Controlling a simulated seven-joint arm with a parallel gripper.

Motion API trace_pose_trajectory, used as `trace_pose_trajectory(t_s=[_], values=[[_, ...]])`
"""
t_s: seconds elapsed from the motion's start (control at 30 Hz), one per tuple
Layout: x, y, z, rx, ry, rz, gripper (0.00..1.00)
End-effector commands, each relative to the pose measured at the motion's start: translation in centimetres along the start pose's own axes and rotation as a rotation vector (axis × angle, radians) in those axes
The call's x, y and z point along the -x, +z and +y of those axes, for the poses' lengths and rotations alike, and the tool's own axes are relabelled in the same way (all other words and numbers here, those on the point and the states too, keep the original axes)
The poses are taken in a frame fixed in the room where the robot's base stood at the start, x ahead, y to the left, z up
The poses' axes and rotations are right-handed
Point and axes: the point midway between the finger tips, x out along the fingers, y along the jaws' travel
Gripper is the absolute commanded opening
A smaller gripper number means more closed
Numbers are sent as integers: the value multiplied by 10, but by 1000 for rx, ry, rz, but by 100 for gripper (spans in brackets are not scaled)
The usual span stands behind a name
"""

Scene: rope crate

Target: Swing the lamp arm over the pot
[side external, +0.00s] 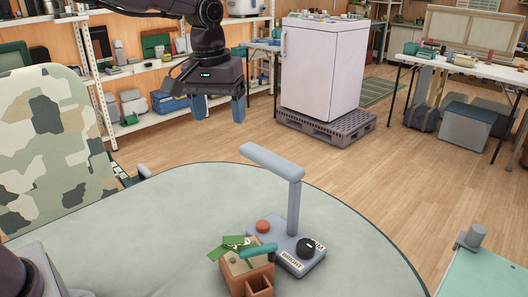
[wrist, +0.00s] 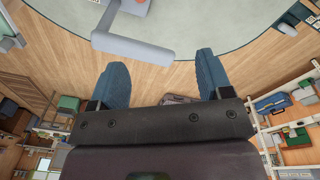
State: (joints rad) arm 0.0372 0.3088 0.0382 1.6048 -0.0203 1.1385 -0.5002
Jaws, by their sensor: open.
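The grey lamp has a base (side external: 298,250) with a red button and a black knob, an upright post (side external: 294,210) and a horizontal arm (side external: 268,160) reaching toward the back left. The lamp arm also shows in the wrist view (wrist: 132,46). A square terracotta-coloured pot (side external: 260,281) with green leaf-like pieces stands in front left of the lamp base; a teal bar lies across its top. My gripper (side external: 218,108) is open and empty, high behind and left of the lamp, apart from it. Its blue fingers show in the wrist view (wrist: 161,60).
The lamp and pot stand on a pale green rounded table (side external: 150,235). A camouflage chair (side external: 50,145) is at the left. A white cabinet (side external: 322,70) on a pallet and shelves stand at the back. The table is clear left of the lamp.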

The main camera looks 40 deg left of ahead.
Motion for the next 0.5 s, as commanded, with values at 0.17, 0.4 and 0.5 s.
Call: trace_pose_trajectory(t_s=[0.17,0.4,0.5], values=[[-35,-55,34,331,-50,-52,72],[-29,-94,60,802,-66,-38,72],[-13,-95,61,943,-63,-32,72]])
